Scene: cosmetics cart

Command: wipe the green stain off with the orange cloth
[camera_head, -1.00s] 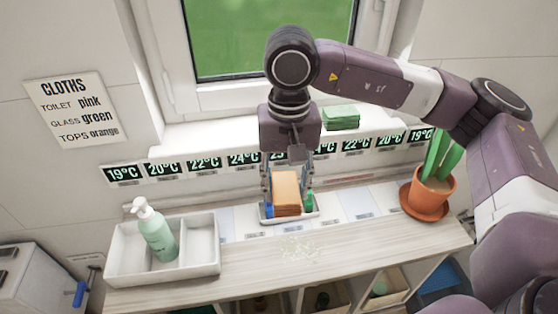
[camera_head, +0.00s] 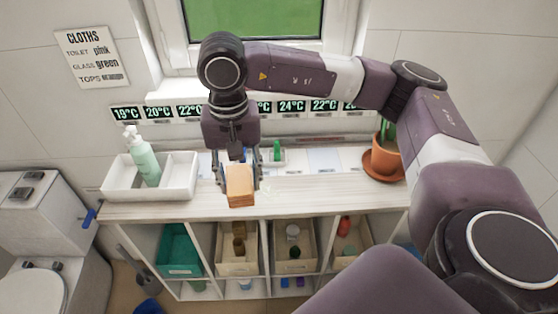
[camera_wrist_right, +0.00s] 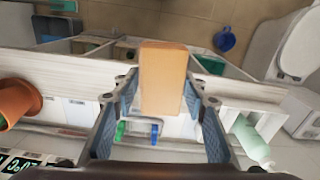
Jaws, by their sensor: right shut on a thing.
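My right gripper (camera_head: 239,180) is shut on the orange cloth (camera_head: 240,190), a folded block held between the two fingers over the front part of the counter. In the right wrist view the cloth (camera_wrist_right: 163,80) stands out between the fingers (camera_wrist_right: 163,105). Whether it touches the counter is hard to tell. The stain shows only as faint pale specks (camera_head: 265,188) just right of the cloth, partly hidden by the gripper; its green is barely visible. My left gripper is not in view.
A white divided tray (camera_head: 185,190) with a soap bottle (camera_head: 145,163) stands left on the counter (camera_head: 320,193). A potted plant (camera_head: 386,160) is at the right. A small holder with a green item (camera_head: 277,150) sits behind my gripper. Open cubbies with bins (camera_head: 237,262) lie below.

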